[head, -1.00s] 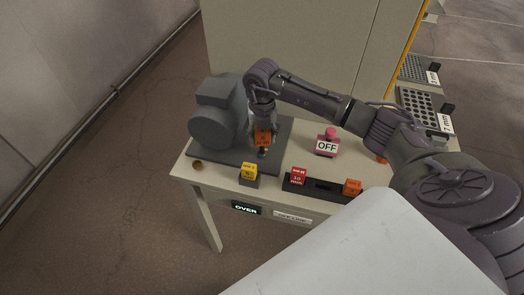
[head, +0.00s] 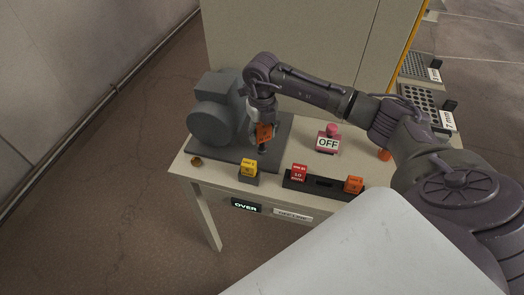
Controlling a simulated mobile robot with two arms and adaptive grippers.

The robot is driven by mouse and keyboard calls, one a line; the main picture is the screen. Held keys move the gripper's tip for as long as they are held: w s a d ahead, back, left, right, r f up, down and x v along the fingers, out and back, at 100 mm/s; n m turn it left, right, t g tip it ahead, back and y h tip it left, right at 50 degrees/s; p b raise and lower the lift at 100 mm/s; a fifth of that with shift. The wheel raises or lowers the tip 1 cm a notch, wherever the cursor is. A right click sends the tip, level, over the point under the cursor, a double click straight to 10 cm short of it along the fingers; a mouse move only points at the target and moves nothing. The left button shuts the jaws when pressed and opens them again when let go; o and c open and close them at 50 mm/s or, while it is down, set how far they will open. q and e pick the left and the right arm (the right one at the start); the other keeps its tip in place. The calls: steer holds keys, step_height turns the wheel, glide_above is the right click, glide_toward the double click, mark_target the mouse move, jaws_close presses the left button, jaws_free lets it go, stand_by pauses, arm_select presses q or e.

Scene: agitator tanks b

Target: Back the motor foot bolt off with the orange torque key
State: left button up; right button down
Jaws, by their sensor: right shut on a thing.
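The grey motor (head: 213,110) stands on a dark base plate (head: 232,152) on the bench. My right gripper (head: 262,118) points down beside the motor, shut on the orange torque key (head: 264,132). The key's dark shank reaches down to the plate near its front right part. The foot bolt is hidden under the key, so I cannot tell whether the key is seated on it. My left gripper is out of view.
A yellow key block (head: 249,168) stands at the bench's front. A dark rack (head: 323,184) holds a red key (head: 299,173) and another orange key (head: 354,185). A display (head: 246,206) reads OVER. A small brown piece (head: 197,161) is at the plate's left.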

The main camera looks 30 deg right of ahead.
mark_target(262, 125)
steer(key=shift+n, duration=0.3)
steer(key=shift+n+b, duration=0.75)
steer(key=shift+n, duration=0.75)
steer(key=shift+n+b, duration=0.8)
steer(key=shift+n, duration=0.6)
steer(key=shift+m, duration=0.3)
steer(key=shift+r, duration=0.1)
steer(key=shift+r+p, duration=1)
steer(key=shift+r, duration=0.45)
